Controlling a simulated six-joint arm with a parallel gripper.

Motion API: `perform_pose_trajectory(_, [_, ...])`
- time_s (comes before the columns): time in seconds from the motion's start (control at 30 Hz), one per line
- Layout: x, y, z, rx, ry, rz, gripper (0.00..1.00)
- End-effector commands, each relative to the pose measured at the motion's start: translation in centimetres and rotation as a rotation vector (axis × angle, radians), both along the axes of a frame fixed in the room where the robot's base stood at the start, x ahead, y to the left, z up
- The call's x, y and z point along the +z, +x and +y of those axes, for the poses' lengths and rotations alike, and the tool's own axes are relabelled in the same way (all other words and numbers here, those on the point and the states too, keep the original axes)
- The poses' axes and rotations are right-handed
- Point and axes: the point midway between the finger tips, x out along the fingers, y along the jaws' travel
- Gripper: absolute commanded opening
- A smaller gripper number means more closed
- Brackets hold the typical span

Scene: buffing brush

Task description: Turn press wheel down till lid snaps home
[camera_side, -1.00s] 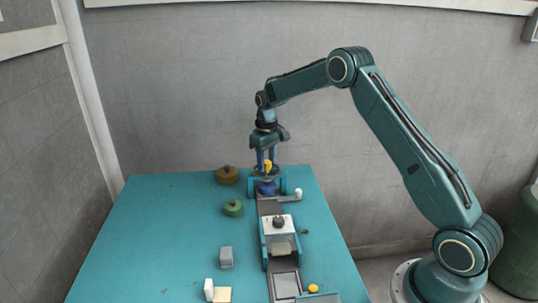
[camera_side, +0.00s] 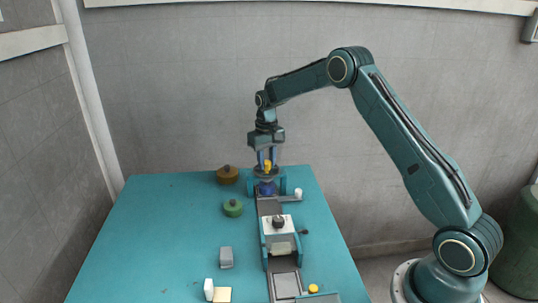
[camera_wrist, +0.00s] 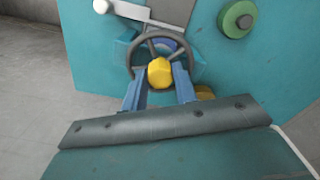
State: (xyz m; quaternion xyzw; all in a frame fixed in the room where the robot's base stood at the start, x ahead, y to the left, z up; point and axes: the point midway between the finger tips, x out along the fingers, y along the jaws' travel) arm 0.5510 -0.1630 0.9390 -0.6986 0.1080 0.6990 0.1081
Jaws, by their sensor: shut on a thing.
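The press wheel (camera_side: 266,171) is a dark grey spoked ring on top of the teal press frame (camera_side: 281,186). It also shows in the wrist view (camera_wrist: 134,53). A yellow knob (camera_wrist: 160,71) stands at the wheel, where the spokes seem to meet. My gripper (camera_wrist: 159,84) points down from above, with its blue fingers on both sides of the knob, shut on it. A blue round part (camera_side: 266,189) sits under the wheel inside the frame. I cannot tell the lid apart for sure or see how it is seated.
A dark track (camera_side: 270,207) runs forward from the press to a white-topped station (camera_side: 279,226). A brown round brush (camera_side: 227,175) and a green one (camera_side: 233,208) lie to the left. A grey block (camera_side: 226,257) and a yellow button (camera_side: 313,288) are nearer the front.

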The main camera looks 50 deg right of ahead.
Motion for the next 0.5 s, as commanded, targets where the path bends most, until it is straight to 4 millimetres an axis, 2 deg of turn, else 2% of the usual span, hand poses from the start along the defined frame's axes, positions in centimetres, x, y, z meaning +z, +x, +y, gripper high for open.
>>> perform_pose_trajectory(0.5, [0.13,0.05,-0.02,-0.486,0.0,-0.002,0.06])
